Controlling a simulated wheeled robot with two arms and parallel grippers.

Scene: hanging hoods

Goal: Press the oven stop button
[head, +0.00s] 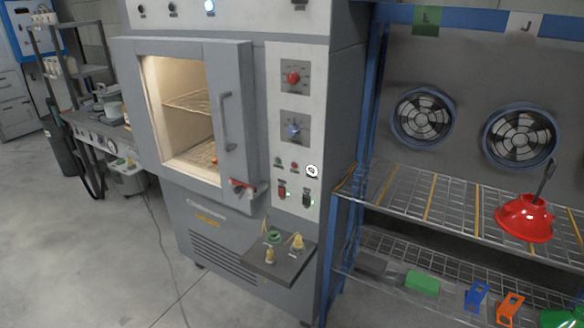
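The grey oven (225,235) stands in the middle of the head view. Its lit interior with racks shows through the door (234,75), which has a vertical handle (225,120). The control panel (297,140) is to the right of the door. Below are a red switch (282,193) and a dark switch (306,199). I cannot read which is stop. Neither gripper is in view.
A small shelf (295,267) with green and yellow fittings juts from the oven's lower front. A wire rack (400,196) with a red funnel-like hood (525,218) stands at right. A bench (98,135) is at left. The floor (75,240) in front is clear.

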